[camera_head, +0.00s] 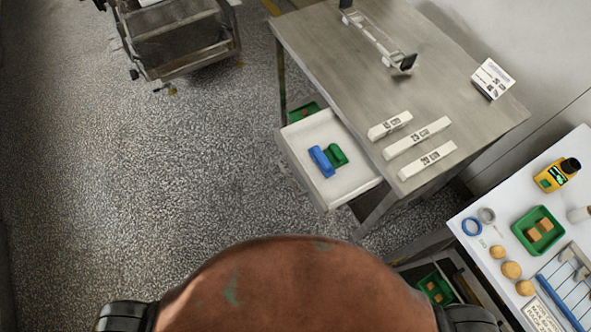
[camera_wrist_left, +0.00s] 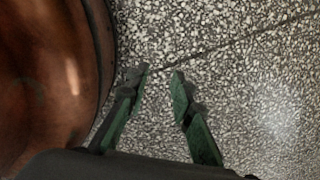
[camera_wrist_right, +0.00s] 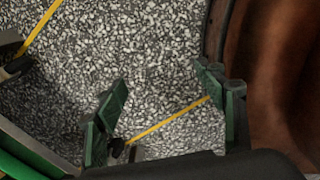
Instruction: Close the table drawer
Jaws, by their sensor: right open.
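The table drawer (camera_head: 318,190) is a white tray pulled out from the left side of the steel table (camera_head: 440,90). It stands open, with a blue object (camera_head: 321,161) and a green object (camera_head: 336,155) lying in it. My left gripper (camera_wrist_left: 162,75) is open and empty over the speckled floor in the left wrist view. My right gripper (camera_wrist_right: 162,82) is open and empty over the floor in the right wrist view. Neither gripper shows in the head view, and neither is at the drawer.
White labelled bars (camera_head: 418,135) and a metal tool (camera_head: 378,38) lie on the steel table. A white worktop (camera_head: 480,222) with a green tray (camera_head: 539,231) stands at the right. A metal cart (camera_head: 180,40) stands at the top left. Floor left of the drawer is clear.

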